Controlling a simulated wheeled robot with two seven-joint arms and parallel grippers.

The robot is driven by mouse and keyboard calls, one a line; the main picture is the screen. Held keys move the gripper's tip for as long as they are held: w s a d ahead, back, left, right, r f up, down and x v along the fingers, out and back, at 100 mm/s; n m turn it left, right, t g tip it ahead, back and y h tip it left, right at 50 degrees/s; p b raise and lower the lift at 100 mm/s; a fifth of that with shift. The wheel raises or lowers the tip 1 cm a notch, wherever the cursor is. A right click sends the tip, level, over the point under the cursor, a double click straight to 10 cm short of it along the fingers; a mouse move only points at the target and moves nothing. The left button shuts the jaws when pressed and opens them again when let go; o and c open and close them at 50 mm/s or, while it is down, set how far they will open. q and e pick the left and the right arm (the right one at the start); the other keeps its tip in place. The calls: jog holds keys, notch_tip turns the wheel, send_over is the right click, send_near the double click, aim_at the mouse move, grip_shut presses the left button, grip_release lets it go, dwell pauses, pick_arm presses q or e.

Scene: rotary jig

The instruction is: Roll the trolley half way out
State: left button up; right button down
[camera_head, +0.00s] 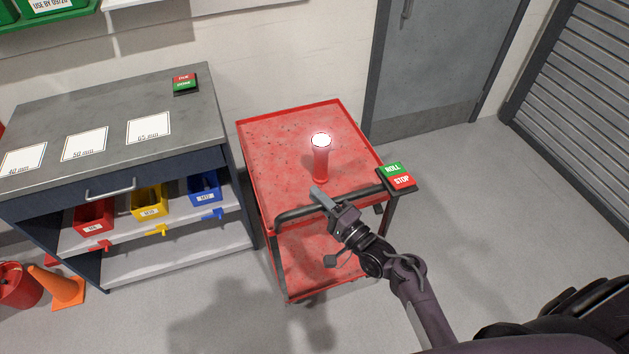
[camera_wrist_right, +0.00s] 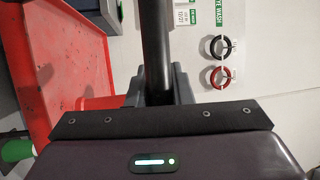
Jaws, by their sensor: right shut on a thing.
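The red trolley (camera_head: 270,150) stands on the floor to the right of the grey workbench, with an upper and a lower tray. Its dark push handle (camera_head: 290,215) runs along the near edge. My right gripper (camera_head: 324,199) is at the handle, shut on it. In the right wrist view the handle (camera_wrist_right: 155,45) passes between the fingers, with the red tray (camera_wrist_right: 60,60) to the left. A panel with green ROLL and red STOP (camera_head: 397,175) sits at the trolley's right near corner. My left gripper is not in view.
The workbench (camera_head: 60,105) stands left of the trolley, with coloured bins below. A red cylinder with a bright white top (camera_head: 321,160) stands on the upper tray. An orange cone (camera_head: 62,287) is at lower left. The floor (camera_head: 470,200) to the right is clear.

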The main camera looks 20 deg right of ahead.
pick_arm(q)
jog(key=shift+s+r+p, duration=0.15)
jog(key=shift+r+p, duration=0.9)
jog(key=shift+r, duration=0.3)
pick_arm(e)
jog(key=shift+s+d+f, duration=0.1)
jog(key=shift+s, duration=2.6)
jog(key=c, duration=1.3)
grip_release()
pick_arm(q)
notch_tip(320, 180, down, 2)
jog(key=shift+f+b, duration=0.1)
jog(key=shift+b, duration=0.95)
pick_arm(e)
jog(key=v, duration=0.7)
jog(key=shift+s+d, duration=0.15)
jog(key=shift+s, duration=0.15)
jog(key=shift+f, duration=0.1)
